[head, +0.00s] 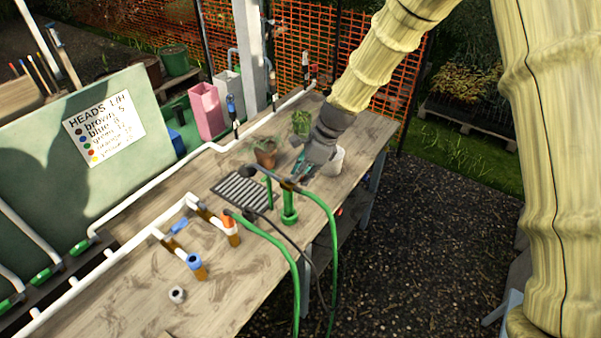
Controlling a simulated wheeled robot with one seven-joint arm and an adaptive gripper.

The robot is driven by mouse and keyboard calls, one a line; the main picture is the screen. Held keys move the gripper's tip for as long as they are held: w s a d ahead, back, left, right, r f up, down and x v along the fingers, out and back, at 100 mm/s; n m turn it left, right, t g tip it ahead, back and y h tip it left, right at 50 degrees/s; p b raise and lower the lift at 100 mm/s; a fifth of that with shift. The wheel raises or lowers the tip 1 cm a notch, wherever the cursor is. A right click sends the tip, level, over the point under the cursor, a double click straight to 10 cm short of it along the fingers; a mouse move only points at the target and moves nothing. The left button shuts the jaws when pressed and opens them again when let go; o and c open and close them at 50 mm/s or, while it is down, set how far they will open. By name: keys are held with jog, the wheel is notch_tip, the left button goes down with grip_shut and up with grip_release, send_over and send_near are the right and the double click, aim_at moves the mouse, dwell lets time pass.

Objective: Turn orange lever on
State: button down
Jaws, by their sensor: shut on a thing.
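The orange lever (228,221) sits on a brown and orange fitting at the end of a short white pipe branch on the wooden bench. Its exact angle is too small to tell. My gripper (299,169), with teal fingertips, is to the right of and behind the lever, well apart from it. It is shut at a dark fitting (288,184) on top of a green upright pipe (289,208); the exact contact is small and partly hidden.
Green hoses (333,240) hang over the bench edge. A black grate (243,193), plant pot (265,156) and white pot (335,162) stand nearby. The front of the bench (225,305) is mostly clear.

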jog(key=w+n+g, duration=0.1)
jog(key=n, duration=0.2)
jog(key=w+a+n+g+h, duration=0.1)
jog(key=n, duration=0.3)
jog(key=w+n+g, duration=0.1)
jog(key=n, duration=0.3)
jog(key=shift+w+a+g+h+b, duration=0.2)
jog(key=shift+a+g+h+b, duration=0.1)
jog(key=shift+a+b, duration=0.1)
jog(key=c, duration=1.4)
grip_release()
jog(key=v, duration=1.2)
jog(key=shift+w+a, duration=0.1)
